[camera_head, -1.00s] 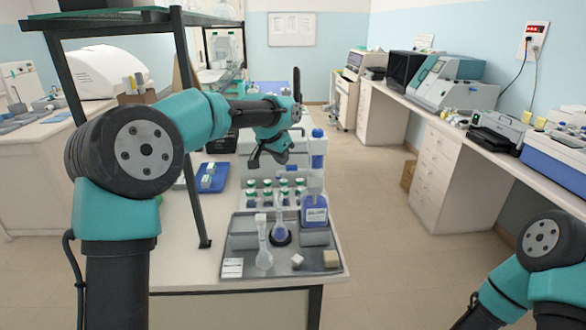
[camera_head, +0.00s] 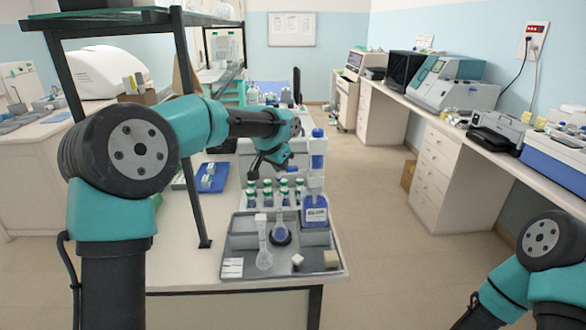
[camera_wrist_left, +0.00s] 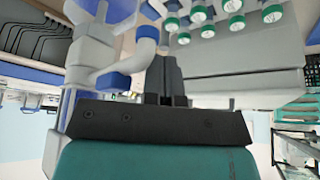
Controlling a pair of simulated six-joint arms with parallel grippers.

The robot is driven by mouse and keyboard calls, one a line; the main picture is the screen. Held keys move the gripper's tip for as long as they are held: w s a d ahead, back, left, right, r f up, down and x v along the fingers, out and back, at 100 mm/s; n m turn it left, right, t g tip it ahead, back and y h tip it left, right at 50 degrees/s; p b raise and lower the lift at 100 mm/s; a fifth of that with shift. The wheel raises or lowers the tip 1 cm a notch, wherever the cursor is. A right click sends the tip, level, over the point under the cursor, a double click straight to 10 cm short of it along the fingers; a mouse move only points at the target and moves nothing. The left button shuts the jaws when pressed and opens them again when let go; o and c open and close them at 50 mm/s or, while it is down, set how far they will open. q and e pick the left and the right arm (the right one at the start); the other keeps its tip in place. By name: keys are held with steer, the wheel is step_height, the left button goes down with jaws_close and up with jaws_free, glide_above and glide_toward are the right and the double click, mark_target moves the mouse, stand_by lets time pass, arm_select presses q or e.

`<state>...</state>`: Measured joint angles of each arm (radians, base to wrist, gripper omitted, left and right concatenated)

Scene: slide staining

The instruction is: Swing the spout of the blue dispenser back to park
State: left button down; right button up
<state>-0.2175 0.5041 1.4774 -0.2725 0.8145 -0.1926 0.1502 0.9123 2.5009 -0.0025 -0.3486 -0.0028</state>
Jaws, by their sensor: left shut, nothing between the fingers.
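The blue dispenser (camera_head: 315,209) stands at the right back of the grey tray, with blue liquid below and a tall clear column with a blue cap above. In the left wrist view its white elbow-shaped spout (camera_wrist_left: 147,38) has blue collars and lies just left of my fingers. I cannot tell if they touch. My left gripper (camera_head: 252,175) is shut and empty, left of the dispenser's column and above the green-capped bottles; its dark fingers also show in the left wrist view (camera_wrist_left: 168,75). The spout is too small to make out in the head view. My right gripper is out of view.
The grey tray (camera_head: 238,258) holds a flask (camera_head: 264,246), a dark-based round vessel (camera_head: 281,234) and small blocks. Several green-capped bottles (camera_head: 283,190) stand behind it. A blue tray (camera_head: 211,178) lies to the left. A shelf post stands left of the tray.

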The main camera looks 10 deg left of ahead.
mark_target(281, 173)
arm_select(q)
steer(key=shift+s, duration=0.6)
steer(key=shift+s+d, duration=0.1)
steer(key=shift+s+d, duration=0.25)
steer(key=shift+s, duration=0.75)
steer(key=shift+d, duration=0.1)
steer(key=shift+s+d, duration=0.25)
steer(key=shift+s, duration=0.25)
steer(key=shift+s+d, duration=0.25)
steer(key=shift+s, duration=0.2)
steer(key=shift+s+d, duration=0.75)
steer(key=shift+s, duration=0.05)
